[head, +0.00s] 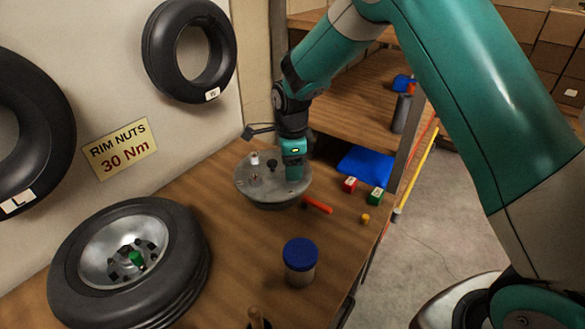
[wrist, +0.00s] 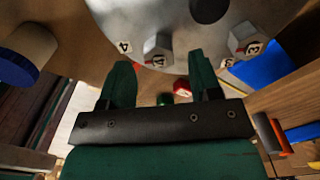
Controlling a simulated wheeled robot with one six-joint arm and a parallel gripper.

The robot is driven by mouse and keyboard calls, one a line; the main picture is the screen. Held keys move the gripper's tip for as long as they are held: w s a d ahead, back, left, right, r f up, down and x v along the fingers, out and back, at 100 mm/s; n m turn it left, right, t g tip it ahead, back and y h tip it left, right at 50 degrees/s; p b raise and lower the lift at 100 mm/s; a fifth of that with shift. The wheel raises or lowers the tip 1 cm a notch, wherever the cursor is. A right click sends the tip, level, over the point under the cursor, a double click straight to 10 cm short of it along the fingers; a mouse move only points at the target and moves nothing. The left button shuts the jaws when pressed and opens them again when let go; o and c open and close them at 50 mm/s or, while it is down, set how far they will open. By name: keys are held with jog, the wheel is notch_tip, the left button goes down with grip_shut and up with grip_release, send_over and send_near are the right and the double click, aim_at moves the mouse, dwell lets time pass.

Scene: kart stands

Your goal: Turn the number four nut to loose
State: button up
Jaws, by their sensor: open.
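A round grey plate (head: 243,181) carrying nuts and a black knob (head: 272,165) sits on the wooden bench. In the wrist view the plate (wrist: 125,18) fills the top. A silver hex nut (wrist: 157,46) with a white tag stands near its edge; a label reading 4 (wrist: 124,47) lies just left of it. A second hex nut (wrist: 243,38) with a tag is further right. My gripper (head: 293,180) is over the plate's right side. In the wrist view my gripper (wrist: 161,76) is open and empty, its fingers straddling the tagged nut's direction, apart from it.
A tyre on a silver rim (head: 185,270) lies at the front left. A blue-lidded jar (head: 300,263), a red stick (head: 318,205), and red (head: 349,184) and green (head: 375,195) blocks are near the plate. A blue mat (head: 365,165) lies behind. The bench front between tyre and jar is clear.

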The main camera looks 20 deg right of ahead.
jog(key=shift+f, duration=1.25)
jog(key=c, duration=0.9)
